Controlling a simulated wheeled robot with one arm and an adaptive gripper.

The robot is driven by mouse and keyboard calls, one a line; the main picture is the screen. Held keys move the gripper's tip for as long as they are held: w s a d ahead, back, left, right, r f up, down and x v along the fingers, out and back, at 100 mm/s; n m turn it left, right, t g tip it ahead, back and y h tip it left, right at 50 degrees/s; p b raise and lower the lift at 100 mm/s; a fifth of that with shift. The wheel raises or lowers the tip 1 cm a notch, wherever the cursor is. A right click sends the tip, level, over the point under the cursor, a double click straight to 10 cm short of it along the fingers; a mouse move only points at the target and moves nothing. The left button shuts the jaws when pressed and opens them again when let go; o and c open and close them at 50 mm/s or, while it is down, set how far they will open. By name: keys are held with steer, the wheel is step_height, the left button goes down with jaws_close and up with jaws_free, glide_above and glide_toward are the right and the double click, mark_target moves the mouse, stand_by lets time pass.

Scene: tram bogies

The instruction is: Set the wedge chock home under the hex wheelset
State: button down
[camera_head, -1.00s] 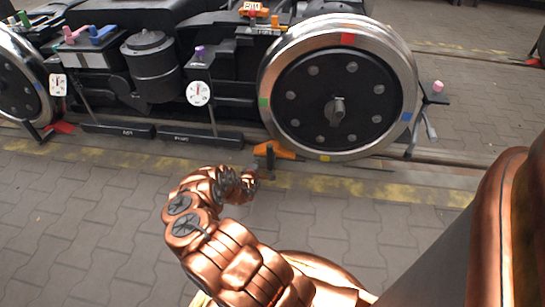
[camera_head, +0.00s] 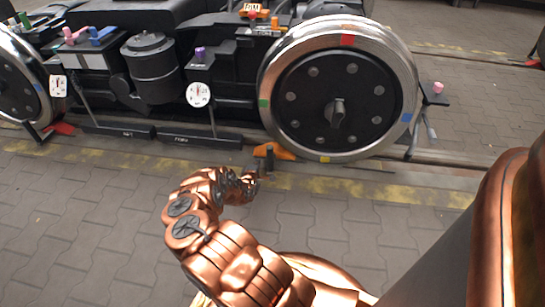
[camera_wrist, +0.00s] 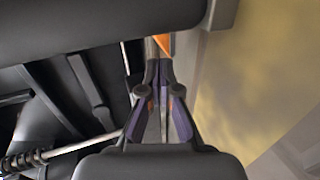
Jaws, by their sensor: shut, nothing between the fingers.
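The orange wedge chock (camera_head: 275,152) lies low at the left side of the near wheel of the wheelset (camera_head: 330,105), where the rim comes down to the rail. Its dark upright grip part faces me. Whether its tip touches the rim I cannot tell. My gripper (camera_head: 256,176) is just in front of the chock, low over the yellow line. In the wrist view, my gripper (camera_wrist: 158,68) has its fingers shut at the tips with nothing held. A small piece of the orange chock (camera_wrist: 166,42) shows just beyond the fingertips, mostly hidden.
A black bogie frame carries a cylinder (camera_head: 152,65) and round white dials (camera_head: 198,94). Another wheel (camera_head: 22,85) with a red chock (camera_head: 62,128) is at the far left. A stand with a pink knob (camera_head: 438,88) is right of the wheel. The paving in front is clear.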

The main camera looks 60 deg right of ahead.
steer(key=shift+s, duration=0.1)
stand_by(0.4)
steer(key=shift+s+d+p, duration=0.2)
steer(key=shift+s+d, duration=0.15)
steer(key=shift+s, duration=0.55)
steer(key=shift+s+d+p, duration=0.2)
steer(key=shift+s+d, duration=0.15)
steer(key=shift+s, duration=0.5)
steer(key=shift+s, duration=0.1)
steer(key=shift+s+d, duration=0.25)
steer(key=shift+s, duration=0.35)
steer(key=shift+s+d, duration=0.2)
steer(key=shift+s, duration=0.45)
steer(key=shift+s+d, duration=0.25)
steer(key=shift+s, duration=0.35)
steer(key=shift+s+d, duration=0.3)
steer(key=shift+s, duration=0.45)
steer(key=shift+w+a+b, duration=0.1)
steer(key=shift+w+a, duration=0.25)
steer(key=shift+w, duration=0.5)
steer(key=shift+w+a+b, duration=0.15)
steer(key=shift+w+a, duration=0.15)
steer(key=shift+w, duration=0.6)
steer(key=shift+w+a+b, duration=0.1)
steer(key=shift+w+a, duration=0.25)
steer(key=shift+w, duration=0.5)
steer(key=shift+r, duration=0.1)
